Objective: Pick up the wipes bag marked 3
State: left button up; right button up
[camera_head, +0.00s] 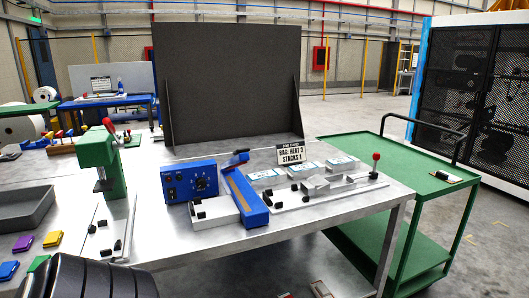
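Three small clear bags with pale labels lie in a row on the metal workbench (300,222): a left bag (265,175), a middle bag (303,168) and a right bag (341,162). Their marks are too small to read, so I cannot tell which is marked 3. A sign (304,150) behind them reads "BAG: HEAT 3 STACKS 1". No fingertips of either gripper show. A dark ribbed shape at the bottom left edge may be part of my arm.
A blue control box (190,181) and blue sealer (245,198) stand left. A green press (100,158) and grey tray (25,210) are farther left. A green cart (400,165) adjoins the bench's right.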

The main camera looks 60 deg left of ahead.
aim_at(305, 170)
jog(key=j+u, duration=0.1)
jog(key=u, duration=1.6)
jog(key=i+l+u, duration=0.1)
jog(key=i+l, duration=0.15)
jog(key=i+l+u, duration=0.1)
jog(key=i+l, duration=0.2)
jog(key=l, duration=0.15)
jog(key=i+l+u, duration=0.1)
jog(key=i+l, duration=0.15)
jog(key=l, duration=0.15)
jog(key=i+l+u, duration=0.1)
jog(key=l, duration=0.25)
jog(key=i+l+u, duration=0.1)
jog(key=i+l, duration=0.25)
jog(key=l, duration=0.1)
